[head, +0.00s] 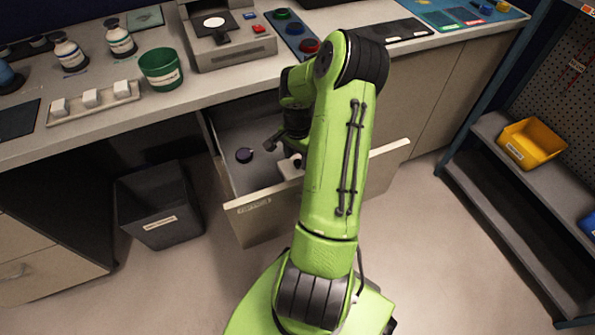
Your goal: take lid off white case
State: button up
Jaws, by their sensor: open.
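A white case (289,168), partly hidden behind my arm, sits inside the open drawer (226,168). I see only its left part and cannot make out its lid apart from its body. My gripper (281,150) is dark and reaches down into the drawer, just above and beside the white case. It is open and holds nothing that I can see. My green forearm hides the right side of the drawer and part of the gripper. I cannot tell whether the fingers touch the case.
The counter above carries a green cup (161,69), bottles, a small tray (95,103) and a grey machine (225,38). A dark bin (158,207) stands left of the drawer. Shelving stands at right.

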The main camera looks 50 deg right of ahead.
jog(key=shift+f, duration=0.7)
jog(key=shift+r, duration=0.15)
grip_shut()
